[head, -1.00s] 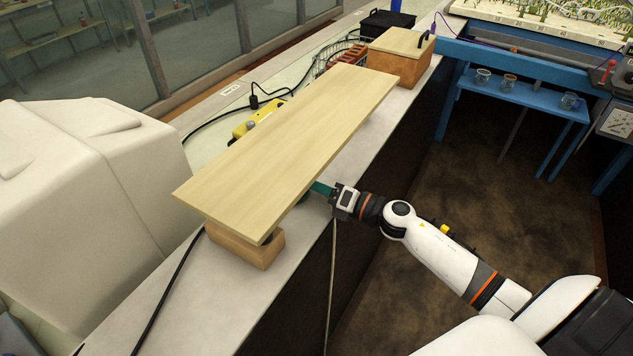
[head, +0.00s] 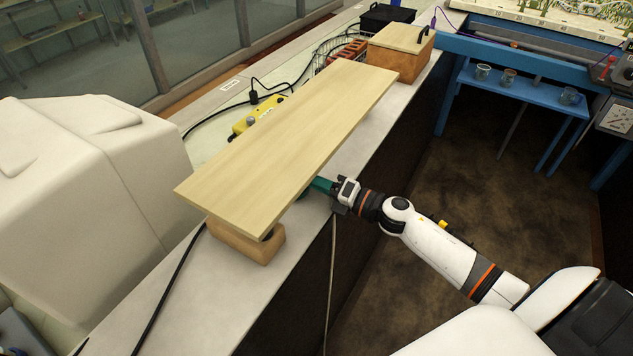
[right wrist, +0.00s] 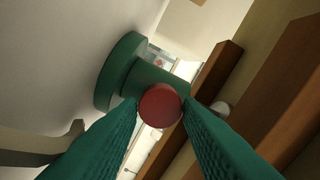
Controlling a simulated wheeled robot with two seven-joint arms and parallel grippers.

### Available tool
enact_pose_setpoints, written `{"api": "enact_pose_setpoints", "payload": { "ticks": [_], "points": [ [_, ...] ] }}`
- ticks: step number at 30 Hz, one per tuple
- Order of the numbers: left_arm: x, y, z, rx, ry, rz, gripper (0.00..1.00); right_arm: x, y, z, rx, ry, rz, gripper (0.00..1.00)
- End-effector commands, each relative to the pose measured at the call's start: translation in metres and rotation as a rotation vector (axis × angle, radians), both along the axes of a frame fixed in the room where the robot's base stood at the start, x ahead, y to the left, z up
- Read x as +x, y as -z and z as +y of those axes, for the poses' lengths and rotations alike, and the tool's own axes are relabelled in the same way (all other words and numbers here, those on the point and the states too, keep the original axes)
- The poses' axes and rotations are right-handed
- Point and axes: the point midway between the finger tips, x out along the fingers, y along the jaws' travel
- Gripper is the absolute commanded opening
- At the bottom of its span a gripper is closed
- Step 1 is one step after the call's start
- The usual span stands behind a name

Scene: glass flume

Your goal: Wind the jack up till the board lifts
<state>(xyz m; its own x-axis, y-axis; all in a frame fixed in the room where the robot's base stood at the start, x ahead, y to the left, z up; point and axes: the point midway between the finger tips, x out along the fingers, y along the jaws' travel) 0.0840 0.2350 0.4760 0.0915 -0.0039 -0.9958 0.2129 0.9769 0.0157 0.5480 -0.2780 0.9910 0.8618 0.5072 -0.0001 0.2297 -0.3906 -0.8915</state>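The pale wooden board (head: 290,140) lies lengthwise along the bench, its near end above a wooden block (head: 245,243). My right gripper (head: 322,185) reaches in from the right, at the board's near right edge, with green fingers. In the right wrist view, the jack (right wrist: 150,76) shows as a green disc and cylinder, with a round red knob (right wrist: 160,105) facing the camera. The fingertips (right wrist: 160,103) of my right gripper close on both sides of this knob. In the head view the board hides most of the jack. My left gripper is out of view.
A wooden box (head: 398,63) with a black handle stands beyond the board's far end. A yellow device (head: 257,118) and black cables lie behind the board. A large cream casing (head: 90,180) stands at left. The floor right of the bench is clear.

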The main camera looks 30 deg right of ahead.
Motion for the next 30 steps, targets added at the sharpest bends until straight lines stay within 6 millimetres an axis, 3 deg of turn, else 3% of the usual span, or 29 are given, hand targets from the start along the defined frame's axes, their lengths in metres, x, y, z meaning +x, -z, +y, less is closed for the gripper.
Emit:
{"api": "enact_pose_setpoints", "payload": {
  "ticks": [1,3,14,30],
  "points": [
    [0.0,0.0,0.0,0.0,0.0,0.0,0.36,0.0,0.0,0.0,-0.001,0.0,0.0,0.41],
    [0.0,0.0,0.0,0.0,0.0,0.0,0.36,0.0,0.0,0.0,-0.001,0.0,0.0,0.5],
    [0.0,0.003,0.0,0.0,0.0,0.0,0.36,-0.005,0.001,-0.003,-0.001,0.0,0.0,0.5],
    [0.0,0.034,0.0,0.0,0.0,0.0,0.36,-0.085,0.004,-0.05,-0.002,0.0,0.003,0.5]
  ]
}}
